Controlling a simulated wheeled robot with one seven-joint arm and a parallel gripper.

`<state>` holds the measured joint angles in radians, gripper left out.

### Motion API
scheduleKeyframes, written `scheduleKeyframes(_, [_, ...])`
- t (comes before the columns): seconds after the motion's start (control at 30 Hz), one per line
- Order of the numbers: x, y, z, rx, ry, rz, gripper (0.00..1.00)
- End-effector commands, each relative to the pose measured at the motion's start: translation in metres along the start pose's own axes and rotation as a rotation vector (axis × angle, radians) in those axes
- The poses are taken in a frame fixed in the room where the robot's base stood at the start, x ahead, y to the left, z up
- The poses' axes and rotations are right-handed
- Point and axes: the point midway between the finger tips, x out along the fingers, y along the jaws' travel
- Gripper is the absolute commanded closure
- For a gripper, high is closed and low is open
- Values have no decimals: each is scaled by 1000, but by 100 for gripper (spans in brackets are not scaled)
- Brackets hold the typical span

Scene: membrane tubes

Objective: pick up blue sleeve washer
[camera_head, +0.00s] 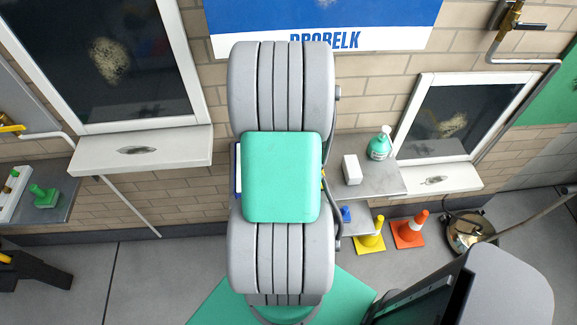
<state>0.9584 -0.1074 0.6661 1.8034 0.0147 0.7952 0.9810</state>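A small blue thing (346,214), which may be the blue sleeve washer, sits on a low grey shelf (355,226) just right of my arm. It is too small to make out its shape. My grey arm with its green cover fills the middle of the view and hides part of the shelves behind it. My gripper does not show in this view.
A steel shelf (378,188) above holds a white block (352,170) and a green bottle (380,146). A yellow cone (371,236) and an orange cone (409,231) stand beside the low shelf. Green stampers (45,197) sit far left.

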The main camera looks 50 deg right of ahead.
Motion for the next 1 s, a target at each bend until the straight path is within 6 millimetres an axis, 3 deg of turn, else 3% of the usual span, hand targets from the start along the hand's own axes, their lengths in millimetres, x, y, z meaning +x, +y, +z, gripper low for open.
scheduleKeyframes(0.33, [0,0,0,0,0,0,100])
scheduleKeyframes(1.0, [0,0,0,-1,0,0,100])
